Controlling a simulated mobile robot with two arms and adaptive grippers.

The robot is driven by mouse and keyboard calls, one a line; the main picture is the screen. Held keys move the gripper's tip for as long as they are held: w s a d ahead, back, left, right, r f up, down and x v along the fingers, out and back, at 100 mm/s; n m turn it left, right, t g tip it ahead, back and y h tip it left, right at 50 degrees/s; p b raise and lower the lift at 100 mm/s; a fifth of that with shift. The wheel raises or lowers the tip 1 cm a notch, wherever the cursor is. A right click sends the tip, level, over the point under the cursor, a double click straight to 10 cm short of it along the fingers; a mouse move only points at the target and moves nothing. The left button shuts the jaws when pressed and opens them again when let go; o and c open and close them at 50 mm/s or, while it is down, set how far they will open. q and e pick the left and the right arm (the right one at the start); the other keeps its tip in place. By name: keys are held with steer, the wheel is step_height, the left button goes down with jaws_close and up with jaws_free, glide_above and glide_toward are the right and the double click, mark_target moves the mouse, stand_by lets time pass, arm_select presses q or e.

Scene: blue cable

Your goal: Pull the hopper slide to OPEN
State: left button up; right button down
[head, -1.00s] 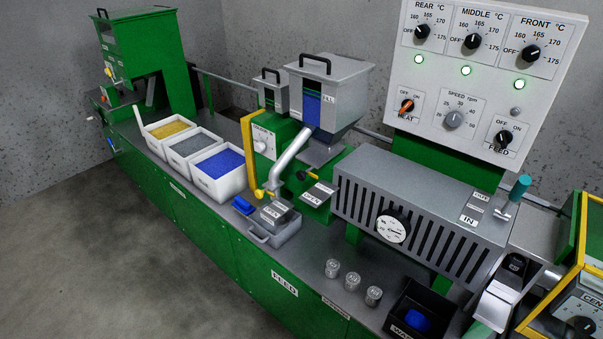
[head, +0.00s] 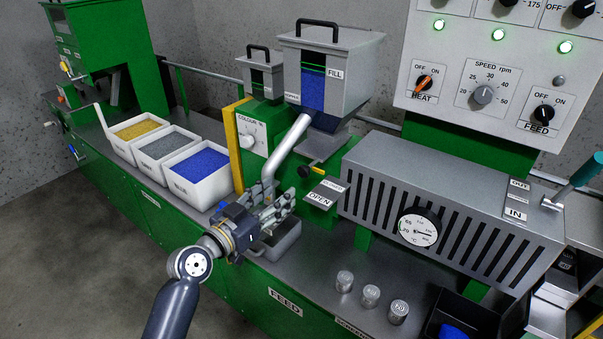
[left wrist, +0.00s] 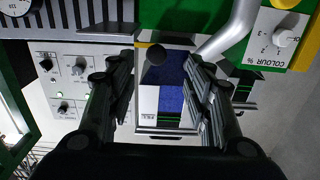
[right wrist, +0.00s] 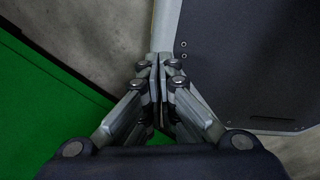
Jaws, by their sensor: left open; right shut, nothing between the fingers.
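The hopper slide shows as a black ball knob (head: 304,172) on a short rod under the hopper (head: 345,75). A label plate (head: 322,193) beside it reads OPEN at its lower end, with a smaller label above. My left gripper (head: 284,198) is open, in front of and below the knob, near the lower end of the silver chute. In the left wrist view the knob (left wrist: 155,55) appears between the open fingers, apart from them, with blue pellets in the hopper window behind. My right gripper (right wrist: 158,62) is shut and empty, away from the bench top.
The silver chute (head: 288,147) slopes down left of the knob. A grey tray (head: 277,246) sits below my left gripper. Bins of yellow, grey and blue pellets (head: 197,172) stand left. The slotted barrel cover (head: 440,200) with a gauge stands right. Several metal weights stand in front.

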mark_target(302, 172)
arm_select(q)
steer(key=x, duration=0.7)
steer(key=r+p+x, duration=0.1)
steer(key=x, duration=0.2)
steer(key=shift+w+d, duration=0.15)
steer(key=shift+d, duration=0.25)
jaws_close()
